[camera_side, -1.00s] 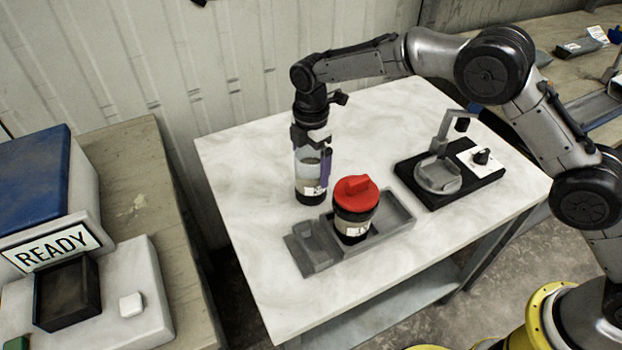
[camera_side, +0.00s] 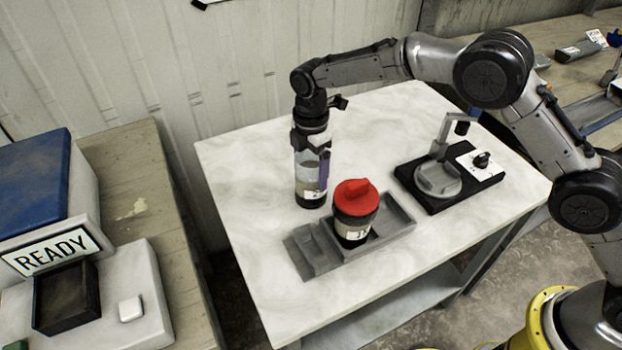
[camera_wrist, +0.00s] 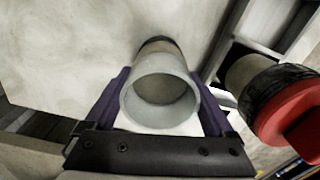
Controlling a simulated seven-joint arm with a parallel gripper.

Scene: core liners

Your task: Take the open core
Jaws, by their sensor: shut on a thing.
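The open core (camera_side: 311,188) is a clear upright tube with a dark base, a pale label and grey-brown material in its lower part. It stands on or just above the white table, left of the tray; I cannot tell whether its base touches. My gripper (camera_side: 311,158) points down over it, with purple fingers shut on its sides. In the wrist view, the open rim (camera_wrist: 160,92) sits between both fingers, and no cap covers it. A second core (camera_side: 352,228) with a red cap (camera_side: 356,196) stands upright in the grey tray (camera_side: 398,222).
A black device with a round grey cradle (camera_side: 437,180) and a knob stands at the table's right. On the left bench are a READY sign (camera_side: 50,250), a dark square recess (camera_side: 66,294) and a white button (camera_side: 131,308). The table's back left is clear.

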